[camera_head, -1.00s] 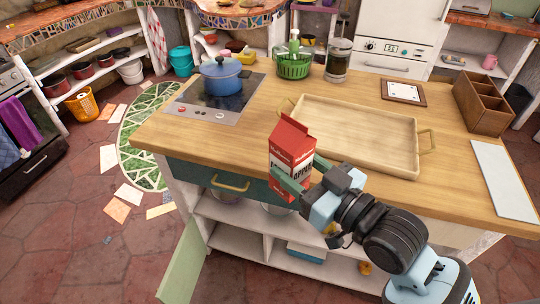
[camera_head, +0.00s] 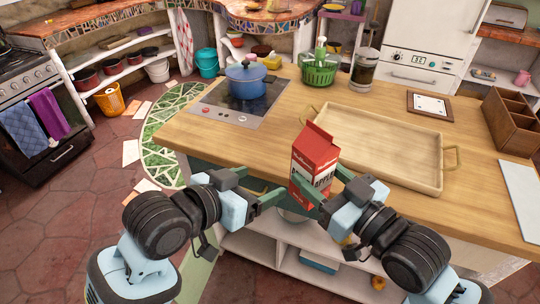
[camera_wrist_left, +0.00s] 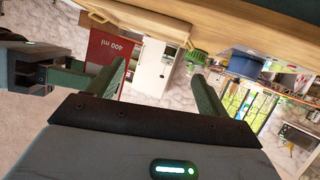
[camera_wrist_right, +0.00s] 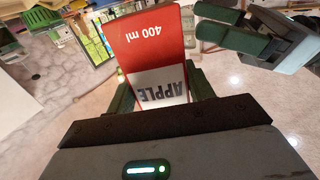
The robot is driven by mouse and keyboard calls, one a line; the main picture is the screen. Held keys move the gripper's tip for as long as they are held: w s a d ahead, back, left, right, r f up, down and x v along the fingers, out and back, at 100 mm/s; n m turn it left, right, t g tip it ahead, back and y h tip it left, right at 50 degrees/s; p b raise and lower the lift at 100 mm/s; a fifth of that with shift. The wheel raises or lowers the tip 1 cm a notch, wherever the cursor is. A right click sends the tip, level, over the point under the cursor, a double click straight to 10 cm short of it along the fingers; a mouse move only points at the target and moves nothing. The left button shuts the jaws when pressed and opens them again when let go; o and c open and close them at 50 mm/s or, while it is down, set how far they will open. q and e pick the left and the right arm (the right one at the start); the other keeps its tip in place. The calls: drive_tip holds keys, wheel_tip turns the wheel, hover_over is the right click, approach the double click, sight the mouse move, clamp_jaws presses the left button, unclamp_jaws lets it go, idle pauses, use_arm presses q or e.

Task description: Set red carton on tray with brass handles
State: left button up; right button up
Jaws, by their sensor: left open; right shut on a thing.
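The red and white carton (camera_head: 314,160), with a gabled top, is upright at the counter's front edge in the head view. My right gripper (camera_head: 325,188) is shut on it, and the carton (camera_wrist_right: 156,50) also lies between the fingers in the right wrist view. My left gripper (camera_head: 270,196) is open just left of the carton. In the left wrist view the carton (camera_wrist_left: 112,55) is beside the left fingers (camera_wrist_left: 165,85), and I cannot tell whether they touch. The wooden tray with brass handles (camera_head: 385,122) lies empty on the counter behind the carton.
A blue pot (camera_head: 246,82) stands on the hob at the left. A green basket (camera_head: 318,70) and a glass jar (camera_head: 365,72) stand at the back. A wooden compartment box (camera_head: 512,120) and a white board (camera_head: 522,195) are at the right.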

sight(322, 150)
drive_tip(key=shift+r, duration=0.1)
use_arm(q)
drive_tip(key=s+d+r+m, duration=0.1)
drive_tip(key=s+r, duration=0.1)
drive_tip(key=r, duration=0.4)
drive_tip(key=s+d+r+m+g+h, duration=0.1)
drive_tip(key=s+d+r+m, duration=0.1)
drive_tip(key=r, duration=0.4)
drive_tip(key=shift+s+g, duration=0.3)
drive_tip(key=shift+s, duration=0.3)
drive_tip(key=shift+d+f, duration=0.1)
drive_tip(key=shift+d, duration=0.05)
drive_tip(key=x, duration=1.2)
drive_tip(key=c, duration=1.4)
drive_tip(key=shift+r, duration=0.25)
drive_tip(key=shift+c, duration=0.5)
use_arm(e)
drive_tip(key=o, duration=1.4)
drive_tip(key=shift+c, duration=0.2)
